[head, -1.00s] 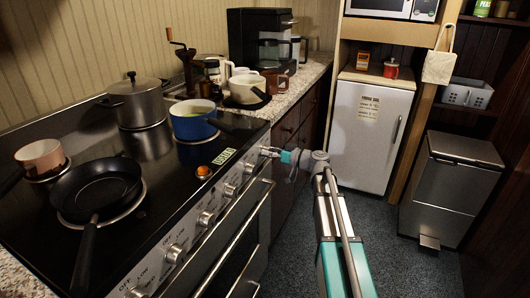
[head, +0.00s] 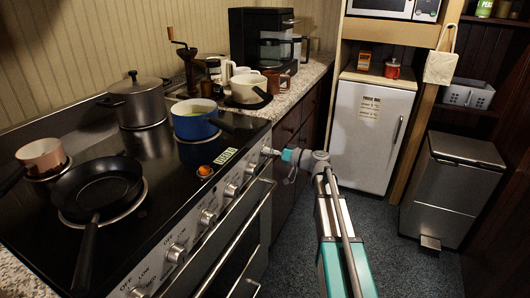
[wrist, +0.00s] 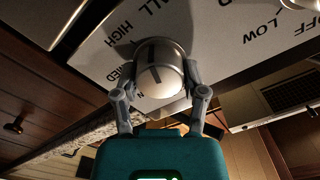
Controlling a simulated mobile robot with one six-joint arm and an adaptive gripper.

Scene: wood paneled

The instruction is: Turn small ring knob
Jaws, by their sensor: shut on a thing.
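The knob (wrist: 160,76) is a rounded silver and white cap with a dark line on its face, on the stove's control panel. The lettering "ALL", "HIGH", "MED", "LOW" and "OFF" shows around it in the wrist view. My gripper (wrist: 162,88) is shut on the knob, with one grey finger on each side of it. In the head view my gripper (head: 273,152) is at the far right end of the row of knobs on the stove (head: 160,185). The knob is small there and partly hidden by the fingers.
Several other knobs (head: 207,216) line the stove front above the oven handle (head: 235,235). A frying pan (head: 98,187), a grey pot (head: 138,103) and a blue pot (head: 196,121) stand on the cooktop.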

